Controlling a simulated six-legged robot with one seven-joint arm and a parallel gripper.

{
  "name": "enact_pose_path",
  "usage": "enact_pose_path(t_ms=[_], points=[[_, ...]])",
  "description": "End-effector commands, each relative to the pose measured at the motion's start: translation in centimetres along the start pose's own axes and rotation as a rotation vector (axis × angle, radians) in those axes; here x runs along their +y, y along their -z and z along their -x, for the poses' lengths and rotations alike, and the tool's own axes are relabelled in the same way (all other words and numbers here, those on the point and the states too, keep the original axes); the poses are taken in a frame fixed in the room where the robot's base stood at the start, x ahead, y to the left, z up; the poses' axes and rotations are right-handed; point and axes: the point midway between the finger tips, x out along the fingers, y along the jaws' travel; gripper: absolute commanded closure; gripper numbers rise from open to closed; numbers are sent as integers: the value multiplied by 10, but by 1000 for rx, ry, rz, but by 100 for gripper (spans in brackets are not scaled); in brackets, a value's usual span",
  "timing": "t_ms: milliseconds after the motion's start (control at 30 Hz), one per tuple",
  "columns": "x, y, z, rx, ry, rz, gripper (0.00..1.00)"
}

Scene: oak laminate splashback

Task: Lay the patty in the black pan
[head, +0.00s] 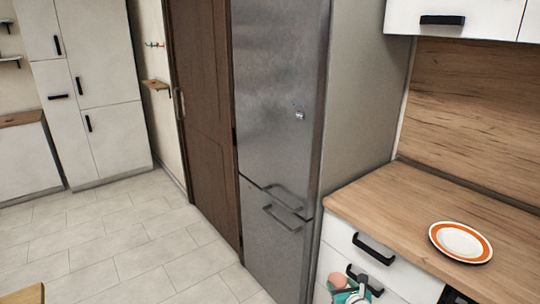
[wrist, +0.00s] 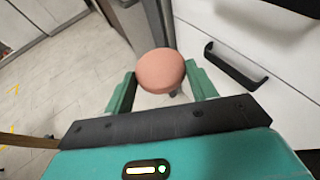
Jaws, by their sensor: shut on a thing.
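The patty (wrist: 161,71) is a round, pinkish-brown disc between the two green fingers of my gripper (wrist: 161,76) in the wrist view. My gripper is shut on it. In the head view the patty (head: 337,281) shows small at the bottom edge, beside my green and white gripper (head: 350,290). It is held in front of the white drawers, below the countertop level in the picture. I cannot make out the black pan in either view.
An orange-ringed plate (head: 461,242) lies on the wooden countertop (head: 385,205). White drawers (head: 345,246) with black handles are under it. A steel fridge (head: 275,130) stands left of the counter. The tiled floor (head: 120,245) at left is open. A wooden edge (head: 25,295) shows at bottom left.

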Motion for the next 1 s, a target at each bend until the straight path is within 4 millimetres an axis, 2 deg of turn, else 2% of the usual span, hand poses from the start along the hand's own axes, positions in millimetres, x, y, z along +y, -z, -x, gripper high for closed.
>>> enact_pose_path(t_ms=[33, 200, 300, 400, 767, 1000], points=[[15, -7, -1, 0, 10, 5, 67], [50, -30, 0, -1, 75, -26, 67], [66, -42, 4, -1, 106, -41, 67], [73, -49, 7, 1, 128, -52, 67], [74, -50, 8, 3, 135, -57, 67], [53, -58, 14, -1, 163, -68, 67]])
